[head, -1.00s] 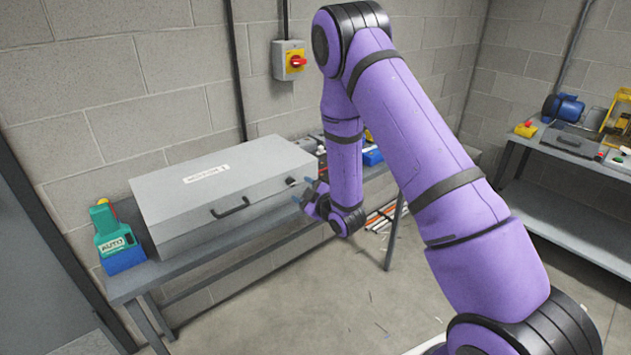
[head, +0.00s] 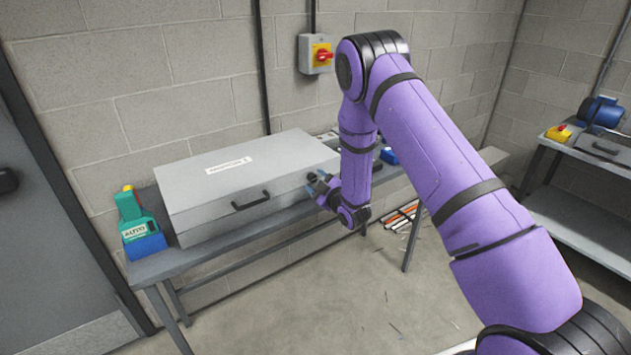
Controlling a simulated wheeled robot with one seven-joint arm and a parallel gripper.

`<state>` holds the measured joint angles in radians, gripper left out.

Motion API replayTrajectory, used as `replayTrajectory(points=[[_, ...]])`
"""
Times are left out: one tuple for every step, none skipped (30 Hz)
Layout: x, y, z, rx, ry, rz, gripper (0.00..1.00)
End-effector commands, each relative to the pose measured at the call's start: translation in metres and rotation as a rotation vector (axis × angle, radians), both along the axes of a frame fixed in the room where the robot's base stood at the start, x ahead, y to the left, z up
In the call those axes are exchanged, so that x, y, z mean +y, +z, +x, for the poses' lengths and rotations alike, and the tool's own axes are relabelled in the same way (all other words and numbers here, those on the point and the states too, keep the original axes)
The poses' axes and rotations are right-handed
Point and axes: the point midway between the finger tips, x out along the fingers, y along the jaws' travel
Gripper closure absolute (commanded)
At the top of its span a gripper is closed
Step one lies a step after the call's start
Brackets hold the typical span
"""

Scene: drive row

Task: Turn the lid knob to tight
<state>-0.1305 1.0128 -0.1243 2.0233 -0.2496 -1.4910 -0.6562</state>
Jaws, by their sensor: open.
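The grey metal box (head: 215,215) lies on the bench, its lid (head: 245,170) shut, with a white label on top and a black handle (head: 251,201) on the front. My gripper (head: 314,184) is open at the right end of the box's front, its fingertips pointing at the box. The lid knob, a small dark shape on the front right of the box earlier, is now mostly or wholly hidden by my fingers. I cannot tell whether the fingers touch it or which way it is turned.
A green and blue device (head: 139,228) stands on the bench (head: 165,268) left of the box. A red and yellow switch (head: 318,54) is on the wall behind. A second bench (head: 575,190) with a blue motor stands at right.

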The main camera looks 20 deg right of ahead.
Motion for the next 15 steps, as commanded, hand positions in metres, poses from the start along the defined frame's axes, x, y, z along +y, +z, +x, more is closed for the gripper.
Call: replayTrajectory(points=[[0.0017, 0.0004, 0.0046, -0.002, 0.001, 0.001, 0.44], [0.0023, 0.0004, 0.0065, -0.002, 0.001, 0.001, 0.44], [0.0029, 0.0003, 0.0085, -0.001, 0.0, 0.0, 0.44], [0.0033, 0.0002, 0.0098, -0.001, -0.001, 0.0, 0.44], [0.0036, 0.0002, 0.0108, -0.001, -0.001, 0.0, 0.44], [0.0038, 0.0003, 0.0118, -0.001, -0.001, 0.0, 0.44], [0.004, 0.0003, 0.0123, -0.001, -0.001, 0.0, 0.44], [0.0041, 0.0003, 0.0126, -0.001, -0.001, 0.0, 0.44], [0.0041, 0.0003, 0.0126, -0.001, -0.001, 0.0, 0.44], [0.004, 0.0003, 0.0127, -0.001, -0.001, 0.0, 0.44], [0.004, 0.0003, 0.0126, -0.001, -0.001, 0.0, 0.44], [0.004, 0.0002, 0.0125, -0.001, -0.001, 0.0, 0.44], [0.004, 0.0002, 0.0125, -0.001, -0.001, 0.0, 0.44], [0.004, 0.0002, 0.0124, -0.001, -0.001, 0.0, 0.44], [0.004, 0.0002, 0.0124, -0.001, -0.001, 0.0, 0.53]])
